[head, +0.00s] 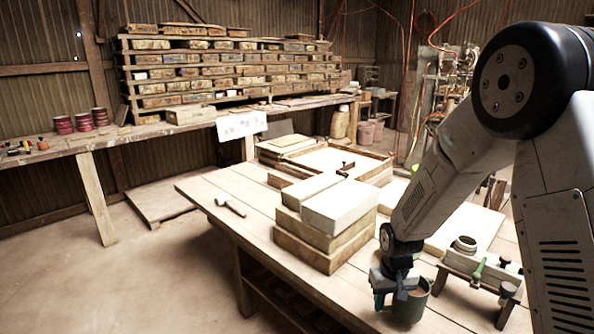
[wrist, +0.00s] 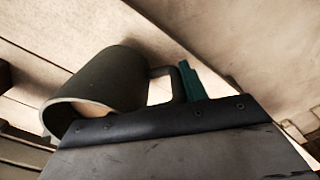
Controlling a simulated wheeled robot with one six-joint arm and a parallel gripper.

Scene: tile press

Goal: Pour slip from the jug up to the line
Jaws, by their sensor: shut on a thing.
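A dark grey-green jug (head: 411,306) is at the lower middle right of the head view, by the table's near edge. Brownish slip shows inside its mouth. In the wrist view the jug (wrist: 118,82) lies across the left half, mouth toward the lower left, with pale slip just visible inside. My gripper (head: 384,296) is shut on the jug's handle; a teal finger (wrist: 191,82) shows beside the handle. A pale block with a round ring-shaped opening (head: 465,243) stands on a small wooden stand right of the jug. I cannot make out a fill line.
Stacked pale and wooden blocks (head: 330,222) stand left of my gripper on the table (head: 262,240). A green-handled fitting (head: 478,270) sits at the front of the stand. Shelves of moulds (head: 215,70) line the back wall.

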